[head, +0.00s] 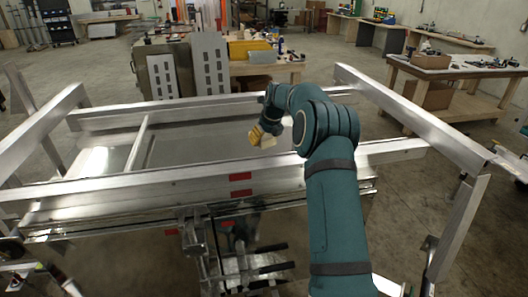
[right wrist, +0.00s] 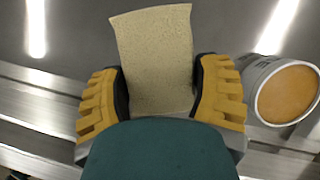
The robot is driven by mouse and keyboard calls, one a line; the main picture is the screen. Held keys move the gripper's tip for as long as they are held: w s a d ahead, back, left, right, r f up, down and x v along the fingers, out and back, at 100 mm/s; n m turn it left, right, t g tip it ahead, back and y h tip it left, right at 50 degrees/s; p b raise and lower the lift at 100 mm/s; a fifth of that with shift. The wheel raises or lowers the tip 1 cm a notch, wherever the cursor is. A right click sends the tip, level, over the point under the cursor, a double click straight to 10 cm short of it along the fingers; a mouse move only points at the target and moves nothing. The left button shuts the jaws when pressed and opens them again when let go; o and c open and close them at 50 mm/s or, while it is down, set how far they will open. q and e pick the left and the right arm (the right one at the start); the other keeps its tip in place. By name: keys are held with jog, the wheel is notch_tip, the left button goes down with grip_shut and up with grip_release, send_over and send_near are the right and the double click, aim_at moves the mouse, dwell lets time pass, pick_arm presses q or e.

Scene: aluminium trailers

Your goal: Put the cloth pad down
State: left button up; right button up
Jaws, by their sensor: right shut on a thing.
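The cloth pad (right wrist: 155,55) is a beige, slightly curved rectangle. My right gripper (right wrist: 160,88) is shut on its near part, with a yellow finger on each side, and the pad sticks out beyond the fingertips. In the head view my right gripper (head: 262,133) is over the grey trailer bed (head: 200,142), inside the near rail. The pad (head: 267,142) shows there as a small pale patch. I cannot tell whether the pad touches the bed. My left gripper is not in view.
Metal rails (head: 150,182) frame the trailer. The bed left of the gripper is clear. Workbenches (head: 455,72) stand behind.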

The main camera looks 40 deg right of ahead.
jog(key=shift+f, duration=2.7)
jog(key=shift+f, duration=0.15)
jog(key=o, duration=1.1)
jog(key=shift+c, duration=0.2)
jog(key=v, duration=1.2)
